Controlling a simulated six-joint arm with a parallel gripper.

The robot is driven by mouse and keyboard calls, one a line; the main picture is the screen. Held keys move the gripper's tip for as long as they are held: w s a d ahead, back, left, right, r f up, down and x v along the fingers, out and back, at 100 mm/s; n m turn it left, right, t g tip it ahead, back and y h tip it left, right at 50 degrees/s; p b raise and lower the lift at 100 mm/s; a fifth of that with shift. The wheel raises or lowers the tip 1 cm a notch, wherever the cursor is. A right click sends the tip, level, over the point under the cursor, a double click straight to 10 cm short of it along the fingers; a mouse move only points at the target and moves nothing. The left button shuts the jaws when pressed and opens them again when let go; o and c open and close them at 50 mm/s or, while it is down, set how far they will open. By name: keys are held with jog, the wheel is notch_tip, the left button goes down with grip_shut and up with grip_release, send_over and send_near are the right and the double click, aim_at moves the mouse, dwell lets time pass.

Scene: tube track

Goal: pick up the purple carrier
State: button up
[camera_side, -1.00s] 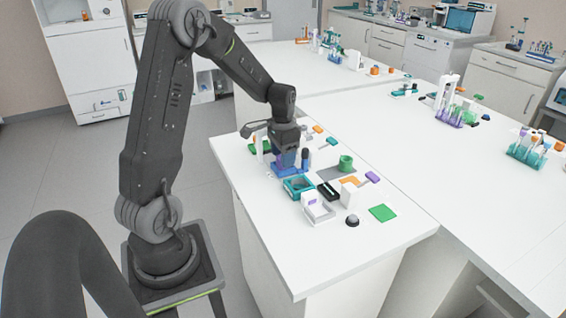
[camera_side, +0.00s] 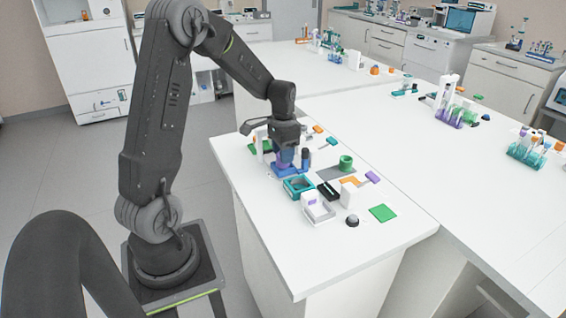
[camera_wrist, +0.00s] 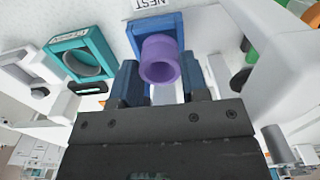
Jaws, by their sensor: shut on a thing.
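The purple carrier (camera_wrist: 160,60) is a hollow round cylinder, seen in the wrist view between the blue fingers of my gripper (camera_wrist: 160,88). My gripper is shut on it. In the side view my gripper (camera_side: 287,150) points down above the blue nest block (camera_side: 290,170), and a bit of the purple carrier (camera_side: 283,160) shows under it. The blue nest block also shows in the wrist view (camera_wrist: 143,35), just behind the carrier, by a "NEST" label. I cannot tell whether the carrier is clear of the block.
A teal square holder (camera_side: 299,187) with a round opening stands close in front of the blue block. A white box (camera_side: 318,209), a green ring (camera_side: 346,163) and a flat green square (camera_side: 383,213) are further right. Bare bench lies along the left and front edges.

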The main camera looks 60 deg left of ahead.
jog(key=shift+r, duration=2.25)
